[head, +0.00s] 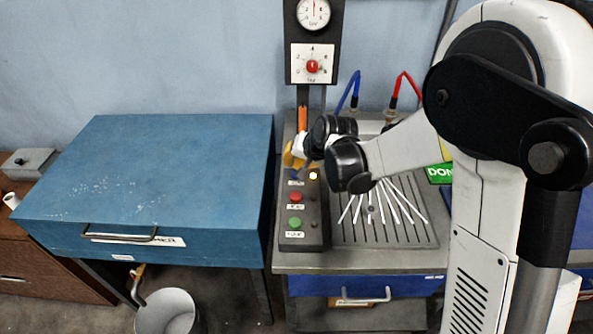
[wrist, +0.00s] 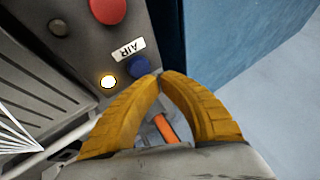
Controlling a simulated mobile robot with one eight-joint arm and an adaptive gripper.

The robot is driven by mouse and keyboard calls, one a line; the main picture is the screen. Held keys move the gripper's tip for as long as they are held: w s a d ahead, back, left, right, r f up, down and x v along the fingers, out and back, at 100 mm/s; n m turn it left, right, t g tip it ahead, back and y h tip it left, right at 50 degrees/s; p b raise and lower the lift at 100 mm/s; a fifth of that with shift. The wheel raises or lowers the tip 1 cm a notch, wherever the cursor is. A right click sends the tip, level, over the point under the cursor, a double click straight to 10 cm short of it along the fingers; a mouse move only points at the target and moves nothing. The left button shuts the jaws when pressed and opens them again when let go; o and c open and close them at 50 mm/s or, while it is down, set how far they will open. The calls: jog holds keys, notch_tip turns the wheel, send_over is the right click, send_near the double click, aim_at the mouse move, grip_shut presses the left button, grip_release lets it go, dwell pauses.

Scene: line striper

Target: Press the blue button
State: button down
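The blue button (wrist: 138,67) is on the grey control panel, beside a white label reading AIR (wrist: 128,49) in the wrist view. My gripper (wrist: 160,75) has two yellow fingers with their tips together, and nothing shows between the tips. The tips are right beside the blue button in the wrist view; I cannot tell whether they touch it. In the head view my gripper (head: 291,160) is over the upper end of the panel (head: 314,236), and I cannot make out the blue button clearly there.
A lit lamp (head: 313,175), a red button (head: 295,197) and a green button (head: 295,223) are on the same panel. A slotted metal tray (head: 385,232) lies to the right. A large blue box (head: 150,180) stands left. An orange part (wrist: 165,128) shows between my fingers, beyond them.

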aim_at(293, 171)
notch_tip(293, 171, up, 6)
jog(key=p, duration=0.4)
jog(key=shift+r, duration=0.1)
